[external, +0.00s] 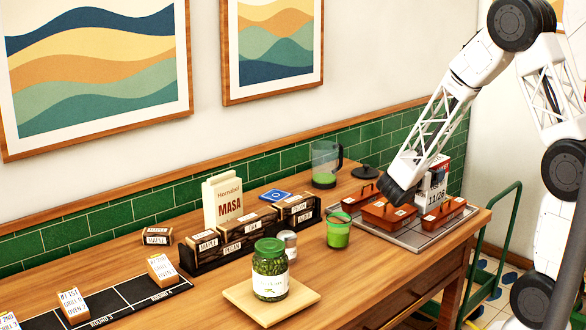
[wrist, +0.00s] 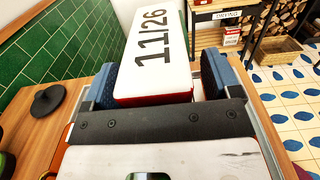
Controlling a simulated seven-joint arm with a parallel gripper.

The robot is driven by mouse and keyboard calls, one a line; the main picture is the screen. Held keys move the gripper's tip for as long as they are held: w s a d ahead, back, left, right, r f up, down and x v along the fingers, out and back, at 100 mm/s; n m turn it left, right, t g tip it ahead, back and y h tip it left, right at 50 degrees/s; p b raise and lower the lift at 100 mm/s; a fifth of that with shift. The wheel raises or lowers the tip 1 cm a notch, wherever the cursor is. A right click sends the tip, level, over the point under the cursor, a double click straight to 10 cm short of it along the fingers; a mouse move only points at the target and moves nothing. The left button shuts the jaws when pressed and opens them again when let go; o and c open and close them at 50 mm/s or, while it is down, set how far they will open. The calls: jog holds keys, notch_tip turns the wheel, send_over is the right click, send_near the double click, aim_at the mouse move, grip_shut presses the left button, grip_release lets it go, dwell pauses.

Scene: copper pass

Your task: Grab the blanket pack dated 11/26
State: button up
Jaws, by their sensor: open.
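The blanket pack (external: 438,180) is a white and red block standing upright at the back right of the table, partly hidden behind my gripper (external: 402,192) in the external view. In the wrist view the pack (wrist: 153,45) shows a white face with 11/26 in black. It lies between the two blue fingers of my gripper (wrist: 160,84), which are open on either side of it. A narrow gap shows at the right finger. I cannot tell whether the left finger touches it.
Terracotta lidded dishes (external: 389,213) sit on a grey tray (external: 407,238) below my gripper. A green cup (external: 339,232), a jar (external: 270,270) on a board and a blender jug (external: 325,165) stand to the left. A black lid (wrist: 47,100) lies near the wall.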

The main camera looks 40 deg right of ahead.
grip_shut()
dwell(0.5)
jog(key=shift+r, duration=0.1)
notch_tip(320, 180, up, 18)
dwell(1.0)
dwell(0.5)
